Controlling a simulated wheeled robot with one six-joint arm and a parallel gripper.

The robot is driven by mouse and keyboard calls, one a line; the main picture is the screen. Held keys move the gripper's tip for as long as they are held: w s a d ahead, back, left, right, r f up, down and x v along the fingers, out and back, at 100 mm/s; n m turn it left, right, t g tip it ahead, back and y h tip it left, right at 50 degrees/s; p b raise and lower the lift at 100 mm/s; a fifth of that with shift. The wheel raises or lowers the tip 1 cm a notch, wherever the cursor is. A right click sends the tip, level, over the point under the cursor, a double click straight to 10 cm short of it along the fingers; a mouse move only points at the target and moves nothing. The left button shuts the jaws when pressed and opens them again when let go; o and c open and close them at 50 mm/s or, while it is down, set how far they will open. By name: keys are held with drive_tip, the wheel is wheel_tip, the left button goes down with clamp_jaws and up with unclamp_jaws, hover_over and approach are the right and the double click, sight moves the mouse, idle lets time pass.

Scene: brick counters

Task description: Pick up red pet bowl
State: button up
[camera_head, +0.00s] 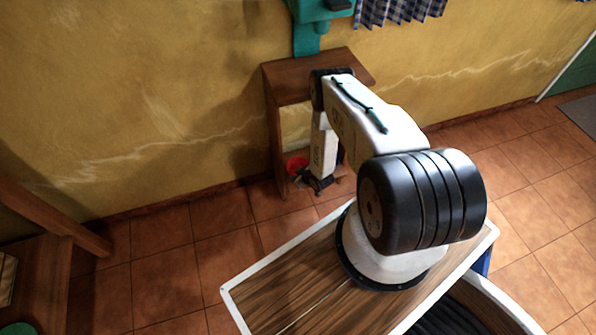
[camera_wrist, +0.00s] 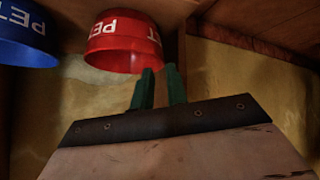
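The red pet bowl (camera_wrist: 124,45) has white lettering on its side. In the head view my gripper (camera_head: 318,184) is low in front of the unit.
A blue pet bowl (camera_wrist: 25,38) is left of the red one in the wrist view. The wooden shelf unit (camera_head: 318,62) stands against the yellow wall, its panels close around my gripper. A teal object (camera_head: 318,12) is above it. Tiled floor is open to the right.

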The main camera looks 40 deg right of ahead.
drive_tip(key=shift+x, duration=2.4)
drive_tip(key=shift+w+a+r, duration=0.15)
clamp_jaws()
drive_tip(key=shift+r, duration=0.1)
